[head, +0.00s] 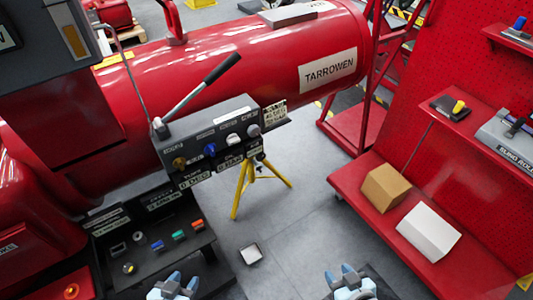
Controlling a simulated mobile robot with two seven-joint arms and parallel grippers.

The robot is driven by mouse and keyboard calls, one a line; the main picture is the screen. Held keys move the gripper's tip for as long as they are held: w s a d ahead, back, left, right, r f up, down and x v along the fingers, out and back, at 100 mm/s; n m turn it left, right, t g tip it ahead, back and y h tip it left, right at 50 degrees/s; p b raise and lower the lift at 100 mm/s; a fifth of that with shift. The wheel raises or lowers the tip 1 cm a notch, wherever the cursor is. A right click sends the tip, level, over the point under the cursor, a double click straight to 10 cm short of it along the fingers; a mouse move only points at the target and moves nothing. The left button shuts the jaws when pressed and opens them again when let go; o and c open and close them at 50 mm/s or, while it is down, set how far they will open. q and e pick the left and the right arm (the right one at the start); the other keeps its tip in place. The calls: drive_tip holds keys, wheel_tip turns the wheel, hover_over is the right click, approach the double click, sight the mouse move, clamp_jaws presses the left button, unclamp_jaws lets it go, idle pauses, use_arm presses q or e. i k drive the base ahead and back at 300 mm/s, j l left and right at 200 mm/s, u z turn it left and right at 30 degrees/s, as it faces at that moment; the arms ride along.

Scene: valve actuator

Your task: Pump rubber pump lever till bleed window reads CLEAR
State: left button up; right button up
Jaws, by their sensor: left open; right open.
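The pump lever (190,95) is a silver rod with a black rubber grip (222,68). It rises to the right from a pivot at the left end of the grey control box (210,140). Nothing touches it. The box carries several knobs and small label windows; one reads about "0 DEG" (193,180). I cannot make out which is the bleed window or its reading. My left gripper (178,284) is open and empty at the bottom edge, below and apart from the lever. My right gripper (349,284) is open and empty at the bottom, farther right.
A large red cylinder marked TARROWEN (328,71) lies behind the box. A yellow tripod (241,190) stands below it. A black panel with buttons (150,245) sits at lower left. A red shelf (350,190) at right holds a tan box (385,187) and a white box (429,231).

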sight(235, 58)
drive_tip(key=i+l+u, duration=0.2)
drive_tip(key=u, duration=0.75)
drive_tip(key=i+l+u, duration=0.15)
drive_tip(key=l+u, duration=0.15)
drive_tip(key=l, duration=0.2)
drive_tip(key=l+u, duration=0.35)
drive_tip(key=i+l, duration=0.1)
drive_tip(key=l, duration=0.5)
drive_tip(key=l+u, duration=0.15)
drive_tip(key=l, duration=0.45)
drive_tip(key=i, duration=0.05)
